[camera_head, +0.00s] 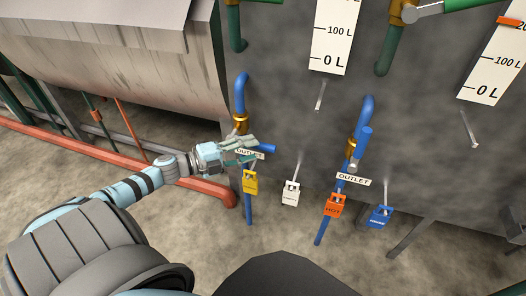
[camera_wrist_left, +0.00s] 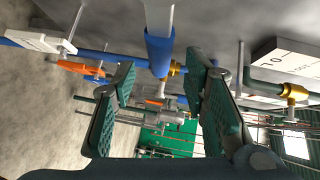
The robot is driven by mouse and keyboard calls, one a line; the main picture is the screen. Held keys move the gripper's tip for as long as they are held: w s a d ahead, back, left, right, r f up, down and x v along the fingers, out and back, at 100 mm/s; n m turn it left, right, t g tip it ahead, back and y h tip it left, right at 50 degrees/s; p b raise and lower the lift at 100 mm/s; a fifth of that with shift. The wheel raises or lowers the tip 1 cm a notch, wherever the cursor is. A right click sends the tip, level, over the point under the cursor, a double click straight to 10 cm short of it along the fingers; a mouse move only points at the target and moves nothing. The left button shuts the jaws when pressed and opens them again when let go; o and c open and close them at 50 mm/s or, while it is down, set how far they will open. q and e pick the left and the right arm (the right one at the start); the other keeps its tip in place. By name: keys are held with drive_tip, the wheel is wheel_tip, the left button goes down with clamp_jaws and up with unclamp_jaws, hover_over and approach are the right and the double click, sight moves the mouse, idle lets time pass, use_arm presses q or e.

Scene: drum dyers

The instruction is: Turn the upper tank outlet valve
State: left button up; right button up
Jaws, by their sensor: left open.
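The left outlet valve has a brass body (camera_head: 240,125) on a blue pipe, with a blue-sleeved handle (camera_head: 267,149) pointing right. My left gripper (camera_head: 250,148) is open beside this valve, its fingers close to the handle and partly covering it. In the left wrist view the blue sleeve (camera_wrist_left: 158,52) on a grey lever lies between the open fingers (camera_wrist_left: 168,80), with no clear contact. The right outlet valve has a brass body (camera_head: 352,150) and a blue handle (camera_head: 362,146). My right gripper is not in view.
Yellow (camera_head: 249,182), white (camera_head: 290,193), orange (camera_head: 334,205) and blue (camera_head: 380,216) tags hang below the grey tank wall (camera_head: 285,110). Outlet labels (camera_head: 353,179) sit near the valves. A red-orange pipe (camera_head: 110,155) runs along the floor at left.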

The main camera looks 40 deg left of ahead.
sight(258, 148)
use_arm(q)
drive_tip(key=x, duration=0.4)
drive_tip(key=shift+w+d, duration=0.15)
drive_tip(key=shift+w, duration=0.15)
drive_tip(key=shift+w+d+f, duration=0.1)
drive_tip(key=shift+w+d, duration=0.05)
drive_tip(key=shift+w, duration=0.15)
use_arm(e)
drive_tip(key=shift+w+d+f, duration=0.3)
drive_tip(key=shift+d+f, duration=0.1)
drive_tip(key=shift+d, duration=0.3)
use_arm(q)
clamp_jaws()
